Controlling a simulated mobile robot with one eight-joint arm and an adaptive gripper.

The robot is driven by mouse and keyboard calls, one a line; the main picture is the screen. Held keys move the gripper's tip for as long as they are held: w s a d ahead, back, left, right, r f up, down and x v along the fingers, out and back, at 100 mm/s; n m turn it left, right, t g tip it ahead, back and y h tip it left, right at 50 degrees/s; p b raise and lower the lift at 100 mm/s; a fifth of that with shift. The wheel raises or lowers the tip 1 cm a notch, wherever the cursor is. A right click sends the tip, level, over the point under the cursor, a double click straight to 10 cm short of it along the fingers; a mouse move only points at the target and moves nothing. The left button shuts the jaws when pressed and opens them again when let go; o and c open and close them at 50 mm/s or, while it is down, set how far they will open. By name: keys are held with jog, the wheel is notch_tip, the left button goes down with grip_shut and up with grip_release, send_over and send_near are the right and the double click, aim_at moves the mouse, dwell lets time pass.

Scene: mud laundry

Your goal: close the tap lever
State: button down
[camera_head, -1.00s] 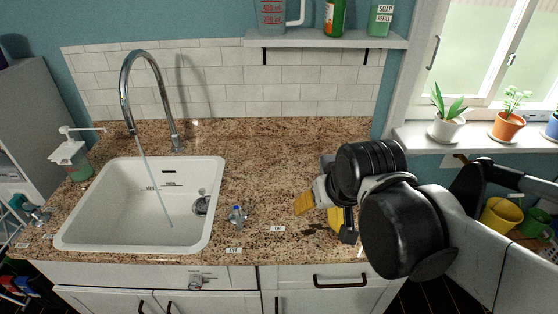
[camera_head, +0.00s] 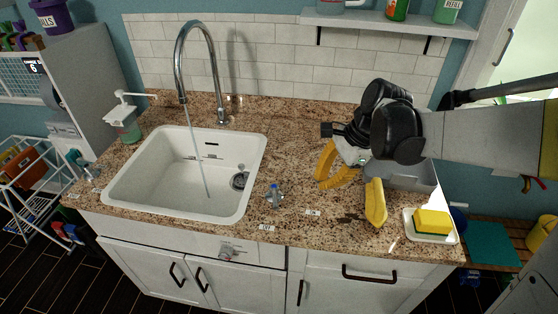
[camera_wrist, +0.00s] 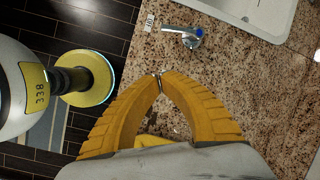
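The tap lever (camera_head: 274,195) is a small chrome handle with a blue mark, on the granite counter just right of the sink. It also shows at the top of the wrist view (camera_wrist: 186,36), lying across the view toward the blue end. The tall chrome tap (camera_head: 181,70) pours a thin stream of water (camera_head: 199,160) into the white sink (camera_head: 121,190). My gripper (camera_head: 320,178) is above the counter, right of the lever and apart from it. Its yellow fingers meet at the tips in the wrist view (camera_wrist: 159,77), with nothing seen between the tips.
Small labels lie by the lever, one in front (camera_head: 266,227) and one to its right (camera_head: 312,212). A yellow object (camera_head: 375,203), a grey tray (camera_head: 408,176) and a sponge (camera_head: 432,222) on a white dish are at the right. A soap dispenser (camera_head: 126,128) stands left of the sink.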

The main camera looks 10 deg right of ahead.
aim_at(275, 199)
jog(key=w+a+f+m+b, duration=0.1)
jog(key=f, duration=0.3)
jog(key=w+a+f+m+b, duration=0.1)
jog(key=f, duration=0.3)
jog(key=w+a+f+m+g+y+b, duration=0.1)
jog(key=a+f, duration=0.1)
jog(key=f, duration=0.2)
jog(key=shift+b, duration=0.4)
jog(key=a, duration=0.3)
jog(key=shift+a+r+b, duration=0.1)
jog(key=shift+a+b, duration=0.05)
jog(key=shift+b, duration=0.25)
jog(key=shift+a+r, duration=0.15)
jog(key=shift+a, duration=0.3)
